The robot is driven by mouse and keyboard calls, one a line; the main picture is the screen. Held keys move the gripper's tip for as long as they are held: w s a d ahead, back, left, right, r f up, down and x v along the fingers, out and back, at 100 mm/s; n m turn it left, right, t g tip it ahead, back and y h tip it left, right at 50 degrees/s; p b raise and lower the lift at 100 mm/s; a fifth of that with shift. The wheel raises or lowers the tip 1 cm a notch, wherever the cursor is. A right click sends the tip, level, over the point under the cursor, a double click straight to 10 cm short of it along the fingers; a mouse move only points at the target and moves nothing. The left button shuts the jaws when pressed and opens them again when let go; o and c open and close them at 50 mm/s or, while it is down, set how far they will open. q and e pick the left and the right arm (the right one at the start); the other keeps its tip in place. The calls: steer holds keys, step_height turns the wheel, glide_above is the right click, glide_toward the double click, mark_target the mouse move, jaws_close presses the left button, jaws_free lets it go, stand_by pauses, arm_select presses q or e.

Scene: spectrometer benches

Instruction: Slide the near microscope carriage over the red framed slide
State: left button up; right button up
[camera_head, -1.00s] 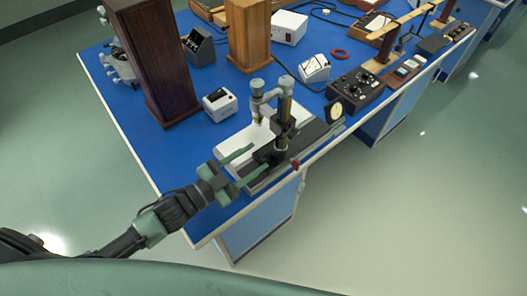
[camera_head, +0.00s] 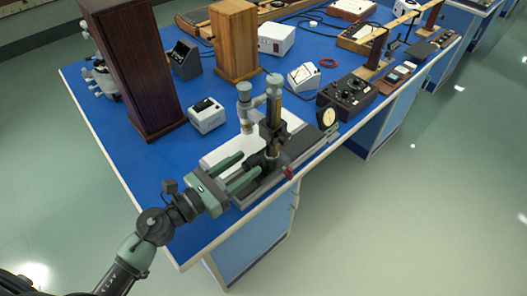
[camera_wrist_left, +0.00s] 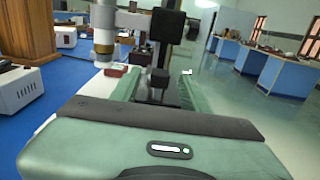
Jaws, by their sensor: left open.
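The near microscope carriage (camera_head: 270,135) is a dark upright post with a grey arm and brass-and-grey tube, standing on a dark rail by the bench's near edge. It also shows in the left wrist view (camera_wrist_left: 163,55). My left gripper (camera_head: 250,166) is open, its two green fingers pointing at the carriage's foot. In the left wrist view the fingers (camera_wrist_left: 158,88) lie to either side of the post's lower part; I cannot tell whether they touch it. A small red-edged piece, apparently the red framed slide (camera_wrist_left: 115,71), lies below the tube. My right gripper is out of view.
A white plate (camera_head: 222,148) lies behind the rail. A white box (camera_head: 207,115) and tall wooden cases (camera_head: 135,70) stand behind. The blue bench top (camera_head: 150,165) is clear at left.

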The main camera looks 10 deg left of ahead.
mark_target(257, 157)
arm_select(q)
steer(key=p+x, duration=0.2)
steer(key=x, duration=0.4)
steer(key=shift+w+r, duration=0.1)
steer(key=shift+w+d, duration=0.1)
steer(key=shift+d, duration=0.05)
steer(key=c, duration=1)
stand_by(0.6)
